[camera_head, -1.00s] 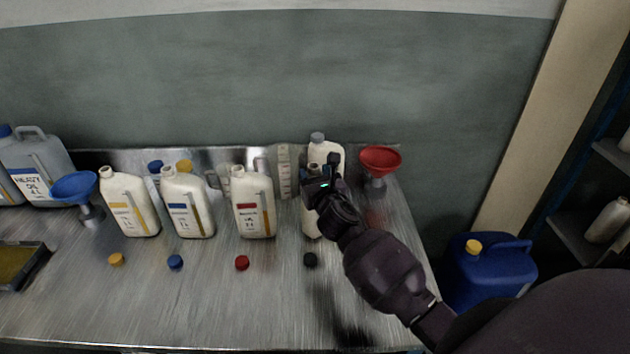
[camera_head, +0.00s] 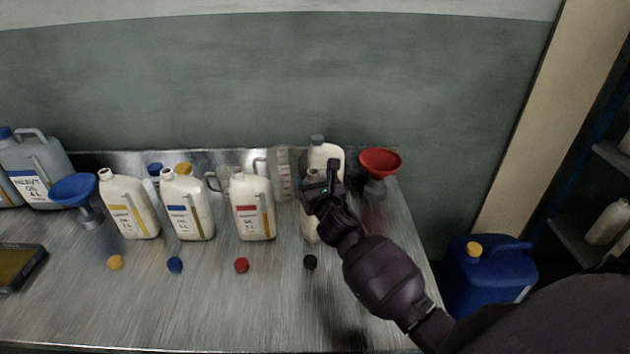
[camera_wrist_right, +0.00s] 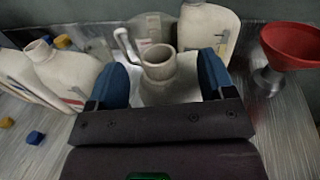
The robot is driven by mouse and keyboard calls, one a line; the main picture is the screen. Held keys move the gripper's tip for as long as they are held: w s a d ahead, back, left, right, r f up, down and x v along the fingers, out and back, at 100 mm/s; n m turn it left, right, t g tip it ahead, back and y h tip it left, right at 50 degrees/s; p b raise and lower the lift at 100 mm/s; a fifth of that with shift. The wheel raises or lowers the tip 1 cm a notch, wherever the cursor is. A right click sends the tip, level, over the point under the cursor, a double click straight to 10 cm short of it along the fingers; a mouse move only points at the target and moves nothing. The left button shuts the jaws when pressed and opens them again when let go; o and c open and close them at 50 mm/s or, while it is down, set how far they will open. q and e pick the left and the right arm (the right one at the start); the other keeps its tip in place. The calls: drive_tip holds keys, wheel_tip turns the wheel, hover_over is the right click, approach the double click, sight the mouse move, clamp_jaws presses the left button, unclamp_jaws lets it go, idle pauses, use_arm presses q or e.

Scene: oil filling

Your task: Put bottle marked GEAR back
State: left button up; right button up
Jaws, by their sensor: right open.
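A white uncapped bottle (camera_head: 309,226) stands upright on the metal bench, mostly hidden behind my right gripper. No label on it is readable, so I cannot tell whether it is the GEAR one. My right gripper (camera_head: 324,180) is at its upper part. In the right wrist view the bottle's open neck (camera_wrist_right: 158,62) shows between the two blue finger pads of the open gripper (camera_wrist_right: 163,80). A dark cap (camera_head: 310,262) lies on the bench in front of the bottle. My left gripper is not in view.
A grey-capped bottle (camera_head: 335,157) stands close behind. A red funnel (camera_head: 380,164) is at right. To the left stand open bottles with red (camera_head: 246,209), blue (camera_head: 178,209) and yellow (camera_head: 121,210) labels, their caps in front. The bench front (camera_head: 200,315) is clear.

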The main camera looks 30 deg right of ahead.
drive_tip(key=v, duration=1.2)
drive_tip(key=shift+r, duration=0.2)
